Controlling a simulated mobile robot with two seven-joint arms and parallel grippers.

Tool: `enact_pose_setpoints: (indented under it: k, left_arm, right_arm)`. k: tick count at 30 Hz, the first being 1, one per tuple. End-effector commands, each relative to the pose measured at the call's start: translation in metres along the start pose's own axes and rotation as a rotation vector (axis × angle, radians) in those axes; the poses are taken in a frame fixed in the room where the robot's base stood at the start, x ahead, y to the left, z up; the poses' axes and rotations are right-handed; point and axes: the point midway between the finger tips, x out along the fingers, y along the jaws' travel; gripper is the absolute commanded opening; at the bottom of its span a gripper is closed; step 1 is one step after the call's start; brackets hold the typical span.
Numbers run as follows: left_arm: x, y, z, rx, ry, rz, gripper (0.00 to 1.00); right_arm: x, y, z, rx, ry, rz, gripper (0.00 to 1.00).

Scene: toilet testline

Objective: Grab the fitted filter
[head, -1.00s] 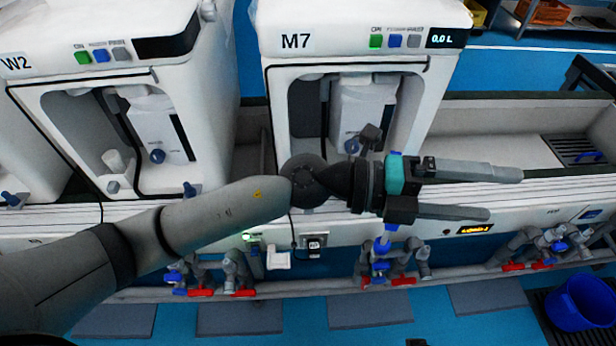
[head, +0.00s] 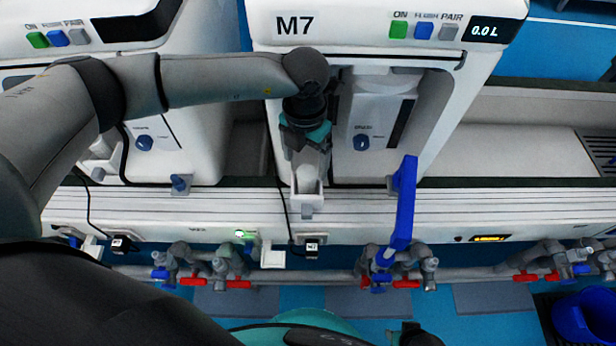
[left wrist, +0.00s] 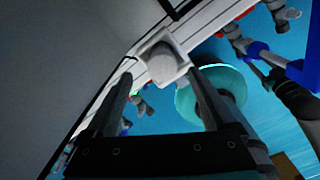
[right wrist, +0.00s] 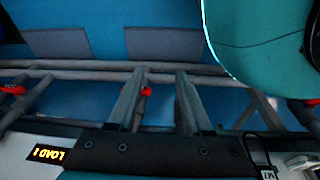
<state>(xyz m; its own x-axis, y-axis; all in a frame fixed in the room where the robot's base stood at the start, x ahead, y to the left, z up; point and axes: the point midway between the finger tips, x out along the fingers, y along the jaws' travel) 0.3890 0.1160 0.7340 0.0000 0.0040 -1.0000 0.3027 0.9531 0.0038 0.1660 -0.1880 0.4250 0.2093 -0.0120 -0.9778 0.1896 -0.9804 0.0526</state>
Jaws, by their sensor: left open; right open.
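The M7 machine (head: 370,100) stands in the middle of the head view. At the left front of its bay is a white square-rimmed part with a pale round top, apparently the fitted filter (head: 308,187). It also shows in the left wrist view (left wrist: 160,60), near and between the finger ends. My left gripper (head: 308,165) points down over this part and partly hides it. Its fingers are apart, and I see no clear contact. My right gripper (right wrist: 157,100) is open and empty, with pipes and floor beyond it.
Pipes with red taps (head: 405,284) run below the ledge. A blue bucket (head: 585,318) is at lower right. The trough right of M7 is clear.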

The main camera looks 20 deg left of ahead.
Motion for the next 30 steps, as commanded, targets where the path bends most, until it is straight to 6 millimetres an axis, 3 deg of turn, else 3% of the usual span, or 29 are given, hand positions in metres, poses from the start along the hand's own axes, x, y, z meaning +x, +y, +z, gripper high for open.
enact_pose_setpoints:
  k: [8,21,30]
  left_arm:
    - [0.014,-0.002,0.0,0.002,0.0,-0.002,0.89]
    - [0.052,-0.004,0.001,0.001,-0.001,-0.004,0.89]
    - [0.056,-0.004,0.001,0.002,-0.001,-0.004,0.89]
  right_arm:
    - [-0.005,-0.004,-0.011,0.002,0.004,-0.006,0.5]
    - [-0.029,-0.015,-0.036,0.009,0.008,-0.02,0.5]
    - [-0.035,-0.015,-0.039,0.01,0.008,-0.022,0.5]
